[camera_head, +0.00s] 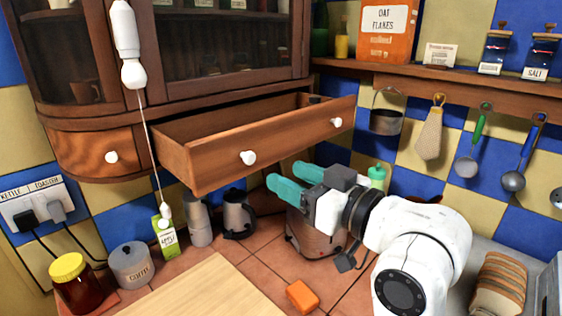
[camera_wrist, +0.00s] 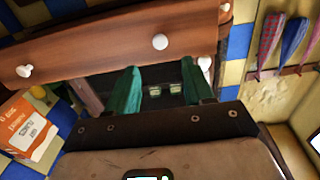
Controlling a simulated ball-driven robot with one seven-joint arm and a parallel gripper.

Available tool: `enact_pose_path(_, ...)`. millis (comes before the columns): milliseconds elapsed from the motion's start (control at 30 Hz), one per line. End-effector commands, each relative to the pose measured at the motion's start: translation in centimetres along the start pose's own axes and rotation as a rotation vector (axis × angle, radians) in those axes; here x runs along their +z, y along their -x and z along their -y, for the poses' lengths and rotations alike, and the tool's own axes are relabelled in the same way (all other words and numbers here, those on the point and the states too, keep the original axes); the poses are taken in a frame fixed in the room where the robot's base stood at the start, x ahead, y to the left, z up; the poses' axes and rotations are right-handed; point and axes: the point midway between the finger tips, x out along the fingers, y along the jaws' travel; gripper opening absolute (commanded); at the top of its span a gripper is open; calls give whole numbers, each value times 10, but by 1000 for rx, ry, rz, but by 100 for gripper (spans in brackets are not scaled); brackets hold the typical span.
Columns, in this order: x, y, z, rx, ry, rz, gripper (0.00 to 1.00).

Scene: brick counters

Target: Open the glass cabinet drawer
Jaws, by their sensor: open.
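The wide wooden drawer (camera_head: 250,150) under the glass cabinet (camera_head: 225,50) stands pulled out, with its inside showing from above. Its front has two white knobs, a left one (camera_head: 248,157) and a right one (camera_head: 336,122). My gripper (camera_head: 286,174), with teal fingers, is open and empty, in front of and below the drawer front. No knob is between its fingers. In the wrist view the drawer front (camera_wrist: 95,50) runs across the top, beyond the open fingers (camera_wrist: 160,85).
A smaller curved drawer (camera_head: 90,150) at left is shut. A toaster (camera_head: 310,235) stands below my gripper. A small pan (camera_head: 386,120) and utensils hang at right. An orange sponge (camera_head: 302,296) lies on the counter.

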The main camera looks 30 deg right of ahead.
Motion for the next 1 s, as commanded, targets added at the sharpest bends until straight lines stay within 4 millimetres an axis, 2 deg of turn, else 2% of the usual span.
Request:
enact_pose_path(233, -2, 10, 0, 1, -2, 0, 52)
enact_pose_path(833, 1, 10, 0, 1, -2, 2, 52)
enact_pose_path(933, 17, 11, 0, 7, -15, 41, 52)
enact_pose_path(1000, 43, 13, -1, 19, -36, 108, 52)
